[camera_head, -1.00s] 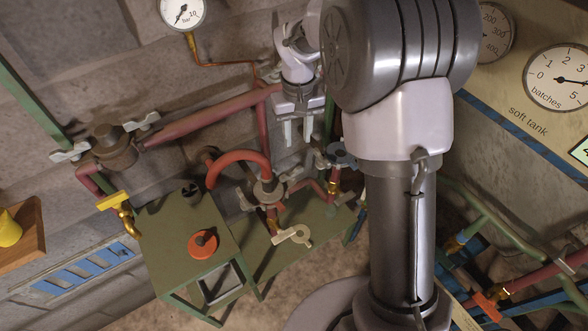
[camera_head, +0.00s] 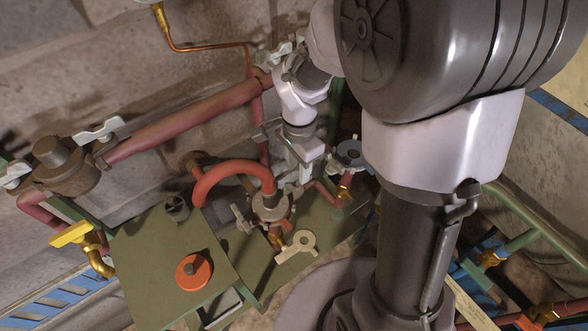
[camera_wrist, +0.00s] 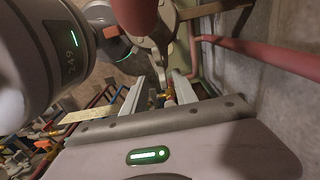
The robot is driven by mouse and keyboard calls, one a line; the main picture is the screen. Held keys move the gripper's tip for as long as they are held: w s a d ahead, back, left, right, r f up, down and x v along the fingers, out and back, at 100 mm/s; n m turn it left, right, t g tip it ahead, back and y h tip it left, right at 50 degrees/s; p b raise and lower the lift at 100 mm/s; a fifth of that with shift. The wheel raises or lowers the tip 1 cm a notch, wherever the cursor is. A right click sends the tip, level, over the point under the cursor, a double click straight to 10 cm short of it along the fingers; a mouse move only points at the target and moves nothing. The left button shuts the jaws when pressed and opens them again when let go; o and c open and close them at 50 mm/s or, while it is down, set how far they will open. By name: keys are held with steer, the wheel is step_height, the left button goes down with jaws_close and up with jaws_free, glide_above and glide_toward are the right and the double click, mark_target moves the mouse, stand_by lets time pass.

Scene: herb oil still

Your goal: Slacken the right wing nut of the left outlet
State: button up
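The left outlet (camera_head: 270,206) is a round grey coupling under the curved red hose (camera_head: 232,172). Its left wing nut (camera_head: 241,219) is grey and in plain view. Its right wing nut (camera_head: 297,191) is mostly hidden by my gripper (camera_head: 304,176), which points down just beside the coupling's right side. In the wrist view, the two fingers of my gripper (camera_wrist: 160,88) are apart, with a gap between them. A grey metal coupling part (camera_wrist: 156,45) lies just beyond the fingertips. I cannot tell whether the fingers touch the wing nut.
A second grey coupling (camera_head: 351,153) stands close to the right of my gripper. A thick red pipe (camera_head: 190,124) runs behind. A cream handle (camera_head: 298,246) and an orange knob (camera_head: 193,270) are in front. A yellow-handled valve (camera_head: 75,235) is at the left.

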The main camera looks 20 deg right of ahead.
mark_target(298, 183)
step_height(298, 183, down, 5)
steer(key=shift+b, duration=0.6)
jaws_close()
